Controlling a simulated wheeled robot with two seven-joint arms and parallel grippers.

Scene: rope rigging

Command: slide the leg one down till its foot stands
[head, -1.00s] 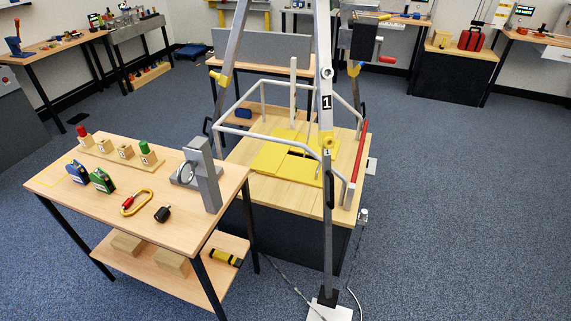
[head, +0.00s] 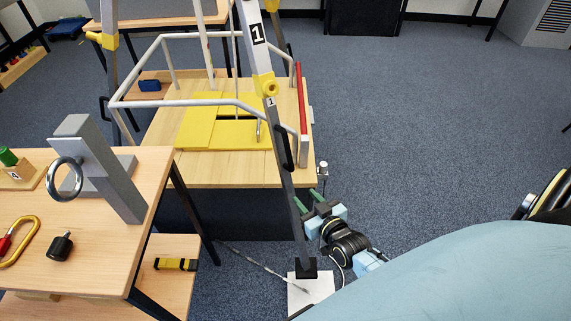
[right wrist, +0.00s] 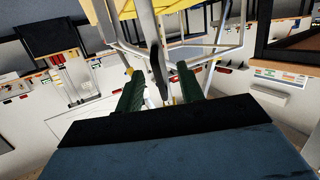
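Leg one (head: 283,170) is a slanting grey leg marked 1, with a yellow collar (head: 264,86) and a dark handle (head: 284,146) on its lower section. Its black foot (head: 306,268) is over a white plate (head: 312,289) on the floor; I cannot tell whether they touch. My right gripper (head: 308,199), with green fingers, is low and just right of the lower section. In the right wrist view, the fingers (right wrist: 158,82) are apart, and a dark upright part, seemingly the leg's handle, shows between them. My left gripper is not in view.
A wooden platform (head: 160,160) with yellow panels and a grey guard rail (head: 180,102) stands behind the leg. A workbench (head: 110,235) with a grey bracket (head: 95,170) and carabiner (head: 20,240) is at left. A cable lies on the floor. Floor at right is clear.

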